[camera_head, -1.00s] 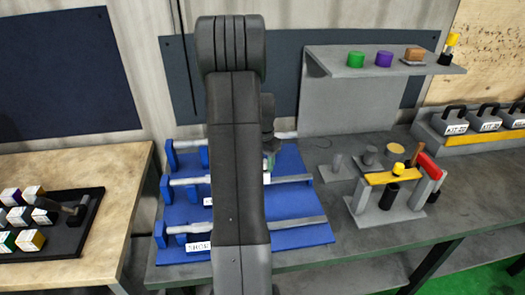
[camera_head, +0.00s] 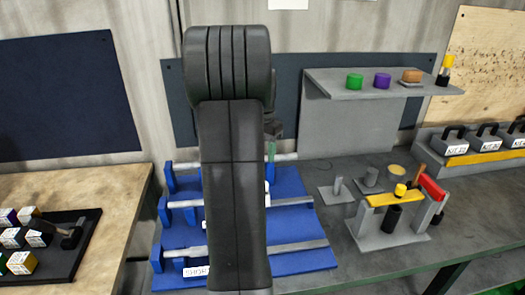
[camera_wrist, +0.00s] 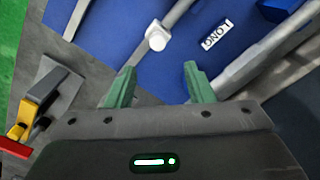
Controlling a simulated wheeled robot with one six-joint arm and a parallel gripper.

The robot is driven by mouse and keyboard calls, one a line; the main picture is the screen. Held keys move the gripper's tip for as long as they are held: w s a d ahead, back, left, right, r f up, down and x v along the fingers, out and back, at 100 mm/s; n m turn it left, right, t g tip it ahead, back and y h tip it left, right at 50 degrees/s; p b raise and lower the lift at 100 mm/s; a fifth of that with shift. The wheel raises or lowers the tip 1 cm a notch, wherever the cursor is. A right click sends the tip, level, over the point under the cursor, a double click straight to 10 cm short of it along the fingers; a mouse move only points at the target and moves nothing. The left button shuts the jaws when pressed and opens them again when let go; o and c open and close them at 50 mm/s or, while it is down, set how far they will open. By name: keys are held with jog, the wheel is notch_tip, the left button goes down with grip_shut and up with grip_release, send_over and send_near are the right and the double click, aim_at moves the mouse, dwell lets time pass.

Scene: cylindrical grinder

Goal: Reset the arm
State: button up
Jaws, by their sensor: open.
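My gripper shows in the wrist view (camera_wrist: 158,88) with its two green fingers apart and nothing between them. It is above the blue rack (camera_wrist: 185,75), which carries grey bars and a white label reading LONG. In the head view my arm stands upright in front of the blue rack (camera_head: 292,225) and hides its middle. A small green bit of the gripper (camera_head: 271,152) shows at the arm's right edge, by the back bar; the rest of it is hidden there.
A grey fixture with a yellow bridge (camera_head: 395,199) and a red part stands right of the rack. A shelf (camera_head: 335,84) above holds green, purple and brown pieces. Labelled weights (camera_head: 450,146) stand far right. A black tray (camera_head: 75,250) with cubes lies on the left table.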

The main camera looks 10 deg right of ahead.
jog(key=shift+f, duration=0.1)
notch_tip(320, 180, down, 13)
jog(key=shift+r+p, duration=0.15)
jog(key=shift+p, duration=0.6)
jog(key=shift+d+f, duration=0.45)
jog(key=shift+d, duration=0.25)
jog(key=shift+w+d, duration=0.1)
jog(key=shift+d, duration=0.55)
jog(key=shift+a, duration=0.1)
